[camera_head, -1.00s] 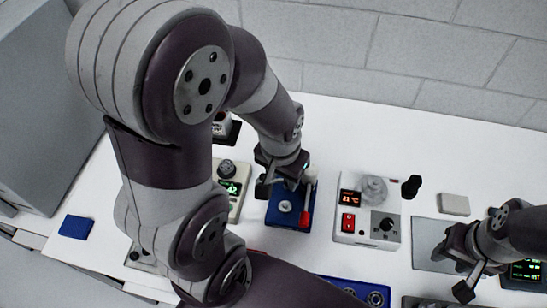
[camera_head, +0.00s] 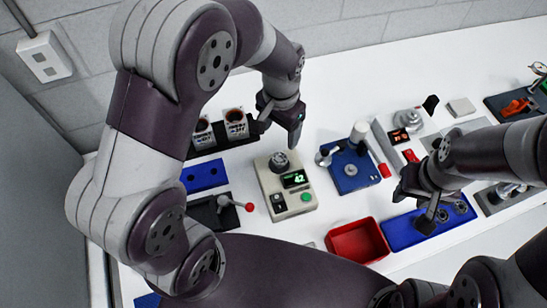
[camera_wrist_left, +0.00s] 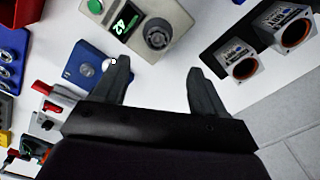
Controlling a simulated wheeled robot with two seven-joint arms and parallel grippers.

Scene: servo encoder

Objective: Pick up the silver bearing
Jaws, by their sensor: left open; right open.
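My left gripper (camera_head: 281,128) hangs open and empty above the table, behind the cream meter box (camera_head: 291,196). The left wrist view shows its two fingers (camera_wrist_left: 158,72) spread with bare white table between them. A small silver round piece (camera_head: 351,170) sits on the blue press base (camera_head: 341,183), right of the left gripper. Ring-shaped metal parts (camera_head: 461,207) lie in a long blue tray (camera_head: 405,236) at the right. I cannot tell which of these is the silver bearing. My right gripper (camera_head: 415,203) is open over that tray and hides part of it.
Two box-shaped motors (camera_head: 236,122) stand in a black holder beside the left gripper. A red bin (camera_head: 358,241) is at the front. A black fixture with a red knob (camera_head: 222,211) and a blue block (camera_head: 203,176) are at the left. Bare table lies behind the press.

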